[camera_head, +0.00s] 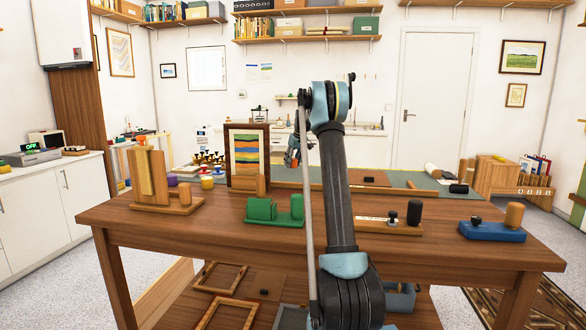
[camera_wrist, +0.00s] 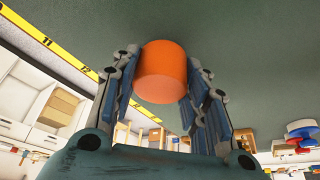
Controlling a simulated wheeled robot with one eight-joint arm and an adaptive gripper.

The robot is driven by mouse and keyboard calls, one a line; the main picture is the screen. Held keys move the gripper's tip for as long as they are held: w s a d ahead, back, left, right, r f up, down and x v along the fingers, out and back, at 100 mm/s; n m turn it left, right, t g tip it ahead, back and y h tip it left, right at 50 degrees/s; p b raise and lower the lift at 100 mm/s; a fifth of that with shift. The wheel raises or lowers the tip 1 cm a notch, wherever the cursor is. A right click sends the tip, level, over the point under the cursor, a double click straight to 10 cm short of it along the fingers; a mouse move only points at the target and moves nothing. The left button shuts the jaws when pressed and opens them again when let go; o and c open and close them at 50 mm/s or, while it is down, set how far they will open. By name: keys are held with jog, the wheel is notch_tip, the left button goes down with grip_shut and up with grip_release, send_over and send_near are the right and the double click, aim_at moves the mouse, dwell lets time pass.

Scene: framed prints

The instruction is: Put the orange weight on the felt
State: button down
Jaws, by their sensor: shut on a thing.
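The orange weight (camera_wrist: 162,72) is a short cylinder between the two fingers of my gripper (camera_wrist: 162,90) in the wrist view. The fingers are shut on its sides. A dark green surface (camera_wrist: 240,35) lies beyond the weight, with a yellow ruler strip along one edge. I cannot tell whether the weight touches this surface. A dark green top (camera_head: 400,179) shows on that bench. I cannot single out the felt for sure.
A wooden table (camera_head: 340,246) in front bears a framed striped print (camera_head: 247,155), a green block tool (camera_head: 274,211), a blue tool (camera_head: 493,231) and a wooden stand (camera_head: 165,200). Several small pegs and pots stand behind it at left. My arm hides part of the bench.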

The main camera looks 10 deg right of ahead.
jog(key=shift+f, duration=0.9)
jog(key=c, duration=0.9)
grip_release()
jog(key=shift+f, duration=0.1)
jog(key=shift+c, duration=0.2)
jog(key=v, duration=1.2)
jog(key=shift+d, duration=0.1)
